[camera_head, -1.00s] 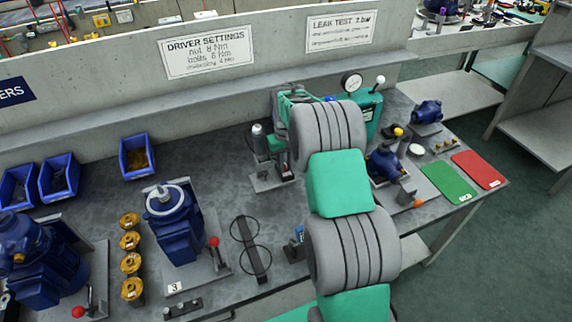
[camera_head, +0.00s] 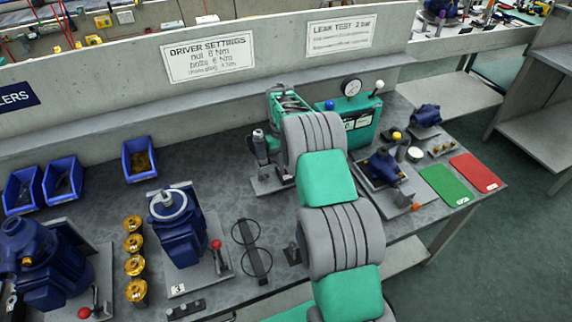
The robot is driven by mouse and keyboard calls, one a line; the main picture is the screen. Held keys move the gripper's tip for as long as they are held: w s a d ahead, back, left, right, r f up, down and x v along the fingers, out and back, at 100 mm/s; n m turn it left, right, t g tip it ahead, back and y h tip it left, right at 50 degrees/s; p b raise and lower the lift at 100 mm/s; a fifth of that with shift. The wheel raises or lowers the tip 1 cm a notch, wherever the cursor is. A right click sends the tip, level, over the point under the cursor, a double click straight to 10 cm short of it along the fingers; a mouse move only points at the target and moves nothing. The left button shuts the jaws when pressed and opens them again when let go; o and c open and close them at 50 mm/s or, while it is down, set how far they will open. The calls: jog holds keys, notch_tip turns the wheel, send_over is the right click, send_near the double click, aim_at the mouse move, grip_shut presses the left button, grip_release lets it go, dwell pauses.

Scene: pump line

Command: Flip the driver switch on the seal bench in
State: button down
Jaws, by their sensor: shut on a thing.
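The driver (camera_head: 258,145), a dark upright tool with a pale top, stands on a grey base plate (camera_head: 266,187) at the middle of the seal bench (camera_head: 215,150). My green and grey gripper (camera_head: 276,158) reaches down right beside it, on the driver's right. My own wrist and arm links cover most of the grip, so the fingertips and the driver switch are hidden. The jaws are closed at the driver's stand; I cannot make out the switch's position.
A green leak tester (camera_head: 362,127) with a gauge and white-knobbed lever stands close right of my wrist. Blue pumps (camera_head: 180,232) and (camera_head: 384,167) stand on both sides. Green (camera_head: 447,184) and red (camera_head: 487,171) mats lie right. Blue bins (camera_head: 139,160) stand left.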

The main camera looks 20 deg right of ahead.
dwell(0.3)
jog(key=c, duration=1.4)
grip_release()
notch_tip(320, 180, up, 8)
jog(key=w, duration=0.1)
jog(key=shift+w+f, duration=0.15)
jog(key=shift+w, duration=0.15)
